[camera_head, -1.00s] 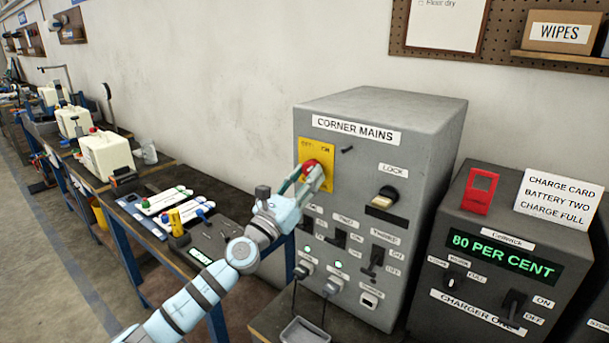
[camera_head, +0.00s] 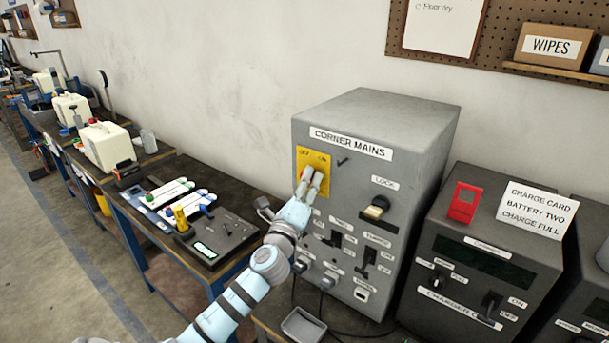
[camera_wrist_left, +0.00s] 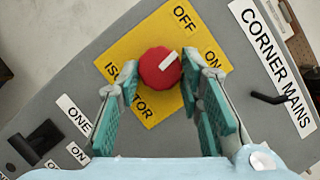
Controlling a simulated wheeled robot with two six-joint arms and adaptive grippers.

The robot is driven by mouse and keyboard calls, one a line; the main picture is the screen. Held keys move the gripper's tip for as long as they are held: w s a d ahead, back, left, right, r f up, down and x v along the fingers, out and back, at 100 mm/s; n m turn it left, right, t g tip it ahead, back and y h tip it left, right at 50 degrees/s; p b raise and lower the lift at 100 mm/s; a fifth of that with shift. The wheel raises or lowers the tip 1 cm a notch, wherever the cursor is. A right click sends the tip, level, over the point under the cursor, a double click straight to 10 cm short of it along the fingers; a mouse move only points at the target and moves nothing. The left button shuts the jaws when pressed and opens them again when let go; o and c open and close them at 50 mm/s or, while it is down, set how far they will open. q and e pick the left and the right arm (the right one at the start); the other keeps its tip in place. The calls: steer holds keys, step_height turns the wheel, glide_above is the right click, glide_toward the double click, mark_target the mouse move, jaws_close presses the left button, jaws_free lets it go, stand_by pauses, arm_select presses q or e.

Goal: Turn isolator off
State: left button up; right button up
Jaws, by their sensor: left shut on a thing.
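The isolator is a round red knob (camera_wrist_left: 160,68) with a white mark, on a yellow plate (camera_wrist_left: 127,48) lettered ISOLATOR, OFF and ON. In the left wrist view the mark points up and right, between the OFF and ON words. My left gripper (camera_wrist_left: 159,72) has its teal fingers on either side of the knob and is shut on it. In the head view my left gripper (camera_head: 310,177) reaches the yellow plate (camera_head: 303,160) on the grey CORNER MAINS cabinet (camera_head: 382,115) and mostly hides the knob. My right gripper is out of view.
A LOCK switch (camera_head: 376,207) and several smaller switches and plugs are on the cabinet front. A charger (camera_head: 480,262) with a dark display stands to the right. A small grey tray (camera_head: 303,326) lies below. A bench with tools (camera_head: 225,238) is to the left.

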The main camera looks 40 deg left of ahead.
arm_select(q)
steer(key=shift+d+r+n+g+y, duration=0.1)
steer(key=shift+n+g, duration=0.4)
steer(key=shift+n, duration=0.8)
steer(key=shift+a+r+n+g+y, duration=0.1)
steer(key=shift+n+g, duration=0.4)
steer(key=shift+n, duration=0.8)
steer(key=shift+d+r+n+g+y, duration=0.1)
steer(key=shift+n+g, duration=0.4)
steer(key=shift+n, duration=0.8)
steer(key=o, duration=1.2)
steer(key=shift+c, duration=0.2)
steer(key=v, duration=1.2)
